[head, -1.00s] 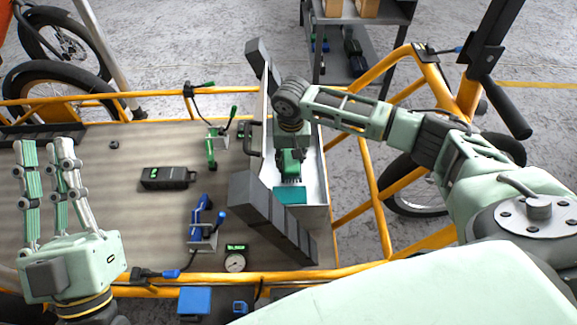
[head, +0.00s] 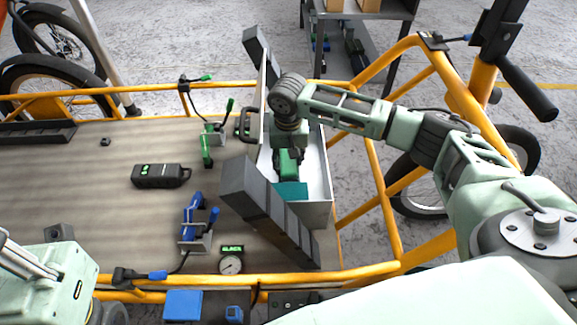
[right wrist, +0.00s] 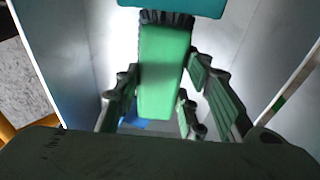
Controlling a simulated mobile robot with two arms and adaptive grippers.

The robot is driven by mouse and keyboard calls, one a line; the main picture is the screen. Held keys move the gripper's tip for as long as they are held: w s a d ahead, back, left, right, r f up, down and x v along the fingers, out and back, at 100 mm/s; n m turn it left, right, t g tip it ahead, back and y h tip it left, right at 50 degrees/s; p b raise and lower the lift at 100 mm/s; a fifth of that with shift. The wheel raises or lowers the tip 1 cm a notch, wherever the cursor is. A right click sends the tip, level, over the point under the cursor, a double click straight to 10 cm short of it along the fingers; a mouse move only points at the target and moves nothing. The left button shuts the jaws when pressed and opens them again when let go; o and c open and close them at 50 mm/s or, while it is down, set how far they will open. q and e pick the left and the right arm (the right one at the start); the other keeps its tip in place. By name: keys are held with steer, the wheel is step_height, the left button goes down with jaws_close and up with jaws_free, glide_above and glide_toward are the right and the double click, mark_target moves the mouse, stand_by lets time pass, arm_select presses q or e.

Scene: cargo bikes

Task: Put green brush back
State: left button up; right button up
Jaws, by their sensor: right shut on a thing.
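The green brush (right wrist: 163,72) has a bright green block body and dark bristles along its far end. In the right wrist view it lies between the fingers of my right gripper (right wrist: 160,95), which is shut on it. In the head view my right gripper (head: 290,150) reaches down inside a white-lined bin (head: 317,170), and the brush (head: 288,168) shows below it. A teal piece (head: 291,191) is in the bin, just beyond the bristles. My left gripper (head: 25,262) is at the lower left edge, cut off by the frame, so its opening cannot be judged.
The bin stands at the right end of a wooden deck (head: 80,195) with an orange rail (head: 345,275). A black box (head: 160,175), a blue clamp (head: 193,215), a green clamp (head: 207,148) and a gauge (head: 231,264) sit left of it. A shelf cart (head: 360,50) stands behind.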

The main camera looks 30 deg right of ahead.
steer(key=shift+f, duration=0.35)
steer(key=shift+r, duration=0.1)
steer(key=o, duration=1)
steer(key=shift+o, duration=0.2)
